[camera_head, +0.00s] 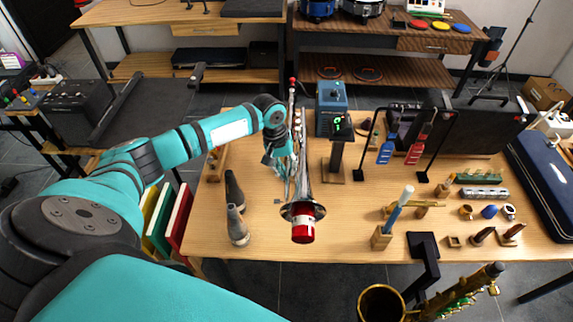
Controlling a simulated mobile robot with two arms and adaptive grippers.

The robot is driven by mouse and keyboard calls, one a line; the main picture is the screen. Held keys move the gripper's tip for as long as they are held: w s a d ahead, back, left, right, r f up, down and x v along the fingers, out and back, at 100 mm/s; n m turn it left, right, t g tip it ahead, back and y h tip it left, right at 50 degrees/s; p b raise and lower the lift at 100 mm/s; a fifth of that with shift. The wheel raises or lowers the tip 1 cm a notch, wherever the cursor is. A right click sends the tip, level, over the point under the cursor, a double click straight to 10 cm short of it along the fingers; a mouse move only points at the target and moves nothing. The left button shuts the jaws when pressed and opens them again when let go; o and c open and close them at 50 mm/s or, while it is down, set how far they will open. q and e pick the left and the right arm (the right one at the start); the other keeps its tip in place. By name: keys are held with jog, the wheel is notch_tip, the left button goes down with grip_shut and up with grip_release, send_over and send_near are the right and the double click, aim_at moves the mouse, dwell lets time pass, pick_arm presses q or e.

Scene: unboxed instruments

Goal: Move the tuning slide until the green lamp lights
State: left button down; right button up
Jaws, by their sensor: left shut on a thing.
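A long silver brass instrument (303,170) lies lengthwise on the table, its bell toward me, with a red-and-white cylinder (303,230) at the bell. My left gripper (282,178) is at the left side of its tubing, pointing down, and is shut on a part there. That part looks like the tuning slide, but the fingers and tubing hide most of it. A small dark display on a stand (338,123) shows a green mark; I cannot tell whether this is the lamp. A blue box (331,100) stands behind it. My right gripper is not in view.
Dark cone-shaped mutes (237,225) stand left of the bell. A wooden block with a light-blue stick (382,236), small parts and a dark case (543,180) are to the right. A gold instrument (382,303) is at the front.

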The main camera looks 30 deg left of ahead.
pick_arm(q)
jog(key=c, duration=1.6)
grip_release()
jog(key=shift+w+a, duration=0.2)
jog(key=shift+w, duration=0.05)
jog(key=r, duration=0.4)
jog(key=a+r, duration=0.1)
jog(key=r, duration=0.2)
jog(key=s+a+r, duration=0.1)
jog(key=r, duration=0.3)
jog(key=shift+s+r, duration=0.1)
jog(key=shift+r, duration=0.25)
